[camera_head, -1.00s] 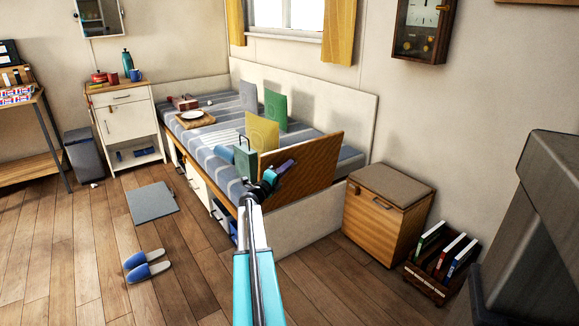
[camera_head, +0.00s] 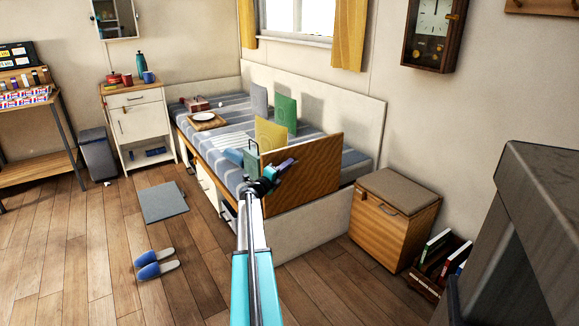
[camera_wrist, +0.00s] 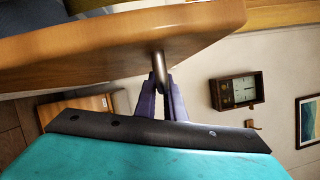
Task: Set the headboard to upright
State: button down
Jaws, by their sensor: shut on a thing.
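The headboard is a wooden panel (camera_head: 308,177) at the near end of the bed. It stands steeply, close to upright; I cannot tell whether it is fully so. In the wrist view its rounded wooden edge (camera_wrist: 110,45) fills the top, with a metal handle post (camera_wrist: 159,66) sticking out of it. My gripper (camera_head: 285,166) is at the panel's near face. In the wrist view, the purple fingers of my gripper (camera_wrist: 161,88) are closed around the post. The far face of the panel is hidden.
The striped bed (camera_head: 225,115) holds several cushions and a plate on a board. A wooden box with a padded top (camera_head: 390,215) stands to the right, beside a book rack (camera_head: 432,265). Blue slippers (camera_head: 156,268) and a grey mat (camera_head: 164,202) lie on the floor at left.

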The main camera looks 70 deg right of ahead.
jog(key=shift+w+d+r, duration=0.15)
jog(key=shift+w+r, duration=0.1)
jog(key=shift+w, duration=0.25)
jog(key=c, duration=1.8)
grip_release()
jog(key=shift+s, duration=0.1)
jog(key=shift+c, duration=0.2)
jog(key=shift+s+d+f, duration=0.1)
jog(key=shift+s+f, duration=0.1)
jog(key=shift+f, duration=0.05)
jog(key=shift+a, duration=0.2)
jog(key=p+v, duration=0.2)
jog(key=v, duration=1.1)
jog(key=shift+a, duration=0.25)
